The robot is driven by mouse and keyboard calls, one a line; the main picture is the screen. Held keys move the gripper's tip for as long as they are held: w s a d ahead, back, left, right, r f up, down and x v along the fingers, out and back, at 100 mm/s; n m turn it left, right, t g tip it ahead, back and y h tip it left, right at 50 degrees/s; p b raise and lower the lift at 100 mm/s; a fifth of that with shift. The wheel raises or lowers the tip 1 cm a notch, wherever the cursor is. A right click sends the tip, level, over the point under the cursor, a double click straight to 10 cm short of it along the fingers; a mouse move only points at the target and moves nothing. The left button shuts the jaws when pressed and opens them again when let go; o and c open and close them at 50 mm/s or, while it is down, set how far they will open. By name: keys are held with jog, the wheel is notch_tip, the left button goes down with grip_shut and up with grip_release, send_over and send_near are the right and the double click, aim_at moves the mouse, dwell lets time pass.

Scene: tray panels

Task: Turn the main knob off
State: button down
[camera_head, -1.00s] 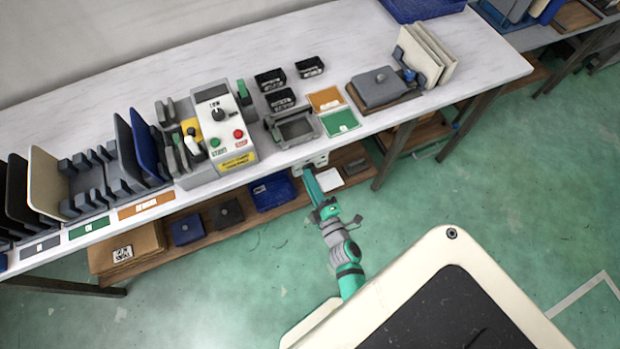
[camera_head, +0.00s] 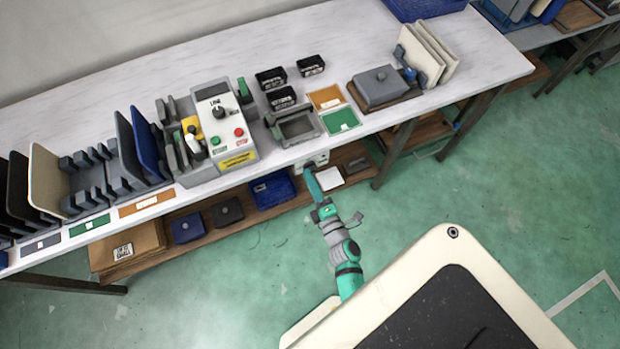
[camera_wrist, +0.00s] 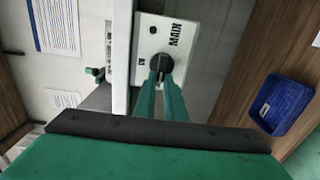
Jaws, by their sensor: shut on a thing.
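The main knob (camera_wrist: 161,66) is a round black knob on a white panel (camera_wrist: 148,30) marked MAIN, seen in the wrist view. My gripper (camera_wrist: 161,82) has its two green fingers closed together on the knob, and the fingertips cover part of it. In the head view the panel (camera_head: 322,158) sits under the front edge of the table, and my gripper (camera_head: 311,170) reaches up to it from below. The knob itself is hidden there. Its exact turn is hard to read in the wrist view.
Above on the white table (camera_head: 350,35) stands a control box (camera_head: 222,125) marked LINE with a black knob and green and red buttons. A blue tray (camera_wrist: 280,104) lies on the wooden shelf beside the panel. Open green floor lies in front.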

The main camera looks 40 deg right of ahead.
jog(key=c, duration=1.8)
grip_release()
jog(key=v, duration=1)
jog(key=shift+s, duration=0.35)
jog(key=shift+a, duration=0.1)
jog(key=s+a+r+m+y, duration=0.1)
jog(key=s+a+r+m, duration=0.2)
jog(key=a+r+m, duration=0.2)
jog(key=s+a+r+m+g+y, duration=0.1)
jog(key=s+a+r+m, duration=0.3)
jog(key=a, duration=0.6)
jog(key=s+a+r+m+g+y, duration=0.1)
jog(key=s+a+r+m+y, duration=0.1)
jog(key=s+a+r+m, duration=0.2)
jog(key=shift+a+r+m, duration=0.4)
jog(key=shift+a, duration=0.25)
jog(key=shift+a+r+m, duration=0.4)
jog(key=shift+a, duration=0.25)
jog(key=shift+a+r+m, duration=0.4)
jog(key=shift+a, duration=0.25)
